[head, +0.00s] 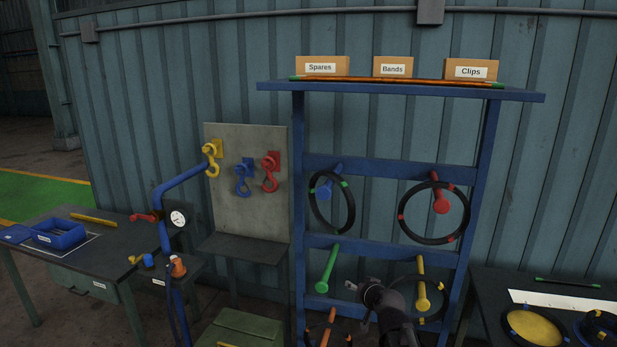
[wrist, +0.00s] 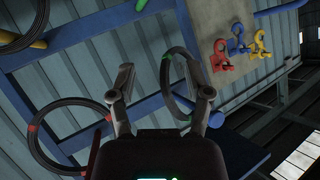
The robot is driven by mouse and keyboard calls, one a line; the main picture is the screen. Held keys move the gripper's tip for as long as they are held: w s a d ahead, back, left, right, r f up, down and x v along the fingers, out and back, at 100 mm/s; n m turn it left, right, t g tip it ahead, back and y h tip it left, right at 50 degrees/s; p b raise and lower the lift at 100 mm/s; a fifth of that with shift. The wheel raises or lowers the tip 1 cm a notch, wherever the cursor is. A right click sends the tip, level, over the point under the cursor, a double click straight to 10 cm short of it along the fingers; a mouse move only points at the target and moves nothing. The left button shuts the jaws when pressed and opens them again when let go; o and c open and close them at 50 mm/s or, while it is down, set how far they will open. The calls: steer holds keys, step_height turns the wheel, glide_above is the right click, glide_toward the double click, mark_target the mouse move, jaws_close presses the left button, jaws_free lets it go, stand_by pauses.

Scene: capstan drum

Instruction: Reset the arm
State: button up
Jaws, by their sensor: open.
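My gripper shows in the wrist view (wrist: 160,72) with its two fingers spread apart and nothing between them in its grasp. Behind the fingers, a black ring with green marks (wrist: 166,80) hangs on the rack; the right finger overlaps part of it in the picture. In the head view my dark arm rises from the bottom edge, and my gripper (head: 368,292) is in front of the lower part of the blue rack (head: 380,168). The gripper's fingertips are too small and dark there to make out clearly.
Black rings hang on a blue peg (head: 333,181) and a red peg (head: 440,198). Green (head: 327,270) and yellow (head: 422,285) pegs stick out lower, close to my arm. Left are a hook board (head: 235,215) and a workbench (head: 80,262); right, a dark table (head: 490,290).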

steer(key=s+d+f+g+h+b, duration=0.1)
steer(key=s+f+g+b, duration=0.1)
steer(key=s+f+g, duration=0.4)
steer(key=s+d+f+n+g+h+b, duration=0.1)
steer(key=s+f+g+h+b, duration=0.1)
steer(key=s+f+g, duration=0.4)
steer(key=s+f+b, duration=0.1)
steer(key=s+f, duration=0.3)
steer(key=s, duration=0.4)
steer(key=shift+s+d+f, duration=0.15)
steer(key=shift+s+d, duration=0.25)
